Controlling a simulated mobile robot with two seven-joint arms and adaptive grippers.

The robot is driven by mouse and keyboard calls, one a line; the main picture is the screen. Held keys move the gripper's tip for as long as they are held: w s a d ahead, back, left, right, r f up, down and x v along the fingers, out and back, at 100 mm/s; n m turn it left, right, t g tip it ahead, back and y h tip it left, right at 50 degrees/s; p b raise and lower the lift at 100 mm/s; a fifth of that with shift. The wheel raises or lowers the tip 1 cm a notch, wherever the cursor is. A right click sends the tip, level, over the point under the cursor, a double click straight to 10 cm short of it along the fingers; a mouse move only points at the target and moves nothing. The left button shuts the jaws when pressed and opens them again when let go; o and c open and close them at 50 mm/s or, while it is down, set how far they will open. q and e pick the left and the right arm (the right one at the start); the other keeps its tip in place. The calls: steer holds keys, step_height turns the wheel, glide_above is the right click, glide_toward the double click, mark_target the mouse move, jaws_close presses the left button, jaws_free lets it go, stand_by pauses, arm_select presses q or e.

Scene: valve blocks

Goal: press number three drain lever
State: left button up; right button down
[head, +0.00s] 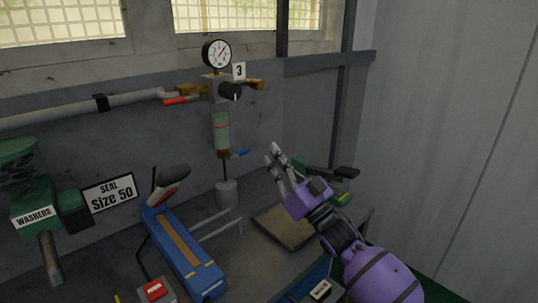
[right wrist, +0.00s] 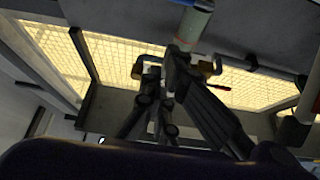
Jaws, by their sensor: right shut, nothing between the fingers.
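The number 3 tag (head: 239,71) is on a unit with a pressure gauge (head: 217,54), a black knob (head: 230,91) and a clear bowl (head: 221,131) hanging below. A small blue lever (head: 239,154) sticks out to the right at the bowl's bottom. My right gripper (head: 273,155) is shut and empty, pointing up, to the right of the blue lever in the picture, with a gap between them. In the right wrist view the fingers (right wrist: 161,78) are dark and the bowl (right wrist: 195,25) shows above them. My left gripper is not in view.
A red lever (head: 181,100) sits on the pipe left of the unit. A grey cup (head: 227,193) stands below the bowl. A blue device (head: 181,252) and a green washer dispenser (head: 38,207) are to the left. A black-handled green tool (head: 341,173) lies behind my gripper.

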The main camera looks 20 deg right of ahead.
steer(key=p+x, duration=0.1)
steer(key=x, duration=0.8)
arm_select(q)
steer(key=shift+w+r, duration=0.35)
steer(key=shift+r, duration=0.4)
arm_select(e)
step_height(320, 180, down, 4)
steer(key=shift+w+a+f, duration=0.1)
steer(key=shift+w+f, duration=0.05)
steer(key=shift+w, duration=0.05)
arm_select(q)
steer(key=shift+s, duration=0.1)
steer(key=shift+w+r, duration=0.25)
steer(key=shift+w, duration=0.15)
arm_select(e)
steer(key=shift+f+m+h, duration=0.15)
steer(key=shift+m+h, duration=0.25)
steer(key=shift+m, duration=0.3)
arm_select(q)
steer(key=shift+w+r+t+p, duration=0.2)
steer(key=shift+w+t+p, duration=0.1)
steer(key=shift+p, duration=0.05)
arm_select(e)
steer(key=shift+d+f+m+h, duration=0.1)
steer(key=shift+d+m+h, duration=0.1)
steer(key=shift+m+h, duration=0.25)
